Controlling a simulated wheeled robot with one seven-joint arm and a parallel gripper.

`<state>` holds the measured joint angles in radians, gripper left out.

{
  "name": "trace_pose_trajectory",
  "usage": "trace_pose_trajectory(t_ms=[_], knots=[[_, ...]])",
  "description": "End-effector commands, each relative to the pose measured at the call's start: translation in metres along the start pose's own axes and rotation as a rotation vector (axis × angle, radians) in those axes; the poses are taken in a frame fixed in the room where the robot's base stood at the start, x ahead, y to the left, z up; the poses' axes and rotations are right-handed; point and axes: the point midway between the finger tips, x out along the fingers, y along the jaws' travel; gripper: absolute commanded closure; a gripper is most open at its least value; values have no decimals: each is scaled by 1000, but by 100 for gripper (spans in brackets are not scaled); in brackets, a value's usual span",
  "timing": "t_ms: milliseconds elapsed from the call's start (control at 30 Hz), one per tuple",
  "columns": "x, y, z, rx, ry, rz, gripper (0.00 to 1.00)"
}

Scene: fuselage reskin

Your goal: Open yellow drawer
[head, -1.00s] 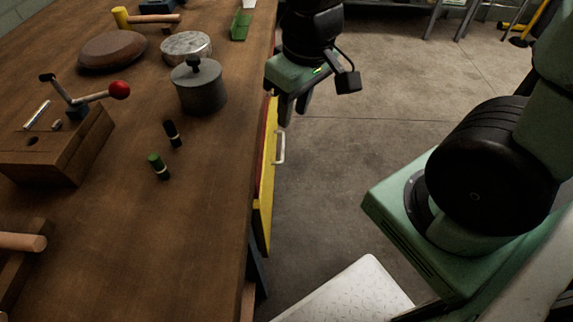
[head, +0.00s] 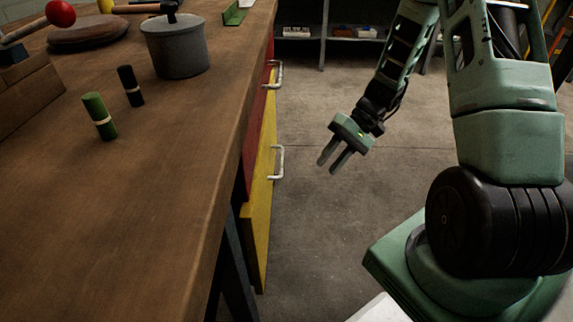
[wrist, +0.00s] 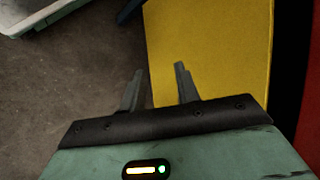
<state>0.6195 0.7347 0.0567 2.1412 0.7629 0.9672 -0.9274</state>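The yellow drawer (head: 259,215) is in the side of the wooden workbench, its front facing right in the head view. In the wrist view my open fingers (wrist: 157,85) show in front of the yellow drawer front (wrist: 208,45). The handle is not seen in the wrist view.
A red drawer (head: 254,138) with its own handle (head: 277,74) adjoins the yellow one. The workbench top (head: 150,220) carries a grey pot (head: 177,48), a green cylinder (head: 99,116) and a black cylinder (head: 130,86). Open concrete floor (head: 330,225) lies right of the bench. Shelves (head: 325,32) stand behind.

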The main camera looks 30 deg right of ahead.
Motion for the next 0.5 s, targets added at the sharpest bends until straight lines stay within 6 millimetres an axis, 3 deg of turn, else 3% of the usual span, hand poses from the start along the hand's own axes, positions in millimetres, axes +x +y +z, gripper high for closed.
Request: trace_pose_trajectory(t_ms=[33,200,400,500], knots=[[-1,16,-13,21,40,-119,68],[-15,53,-50,1,240,-429,68],[-32,84,-72,-33,432,-594,68],[-32,87,-76,-41,466,-616,68]])
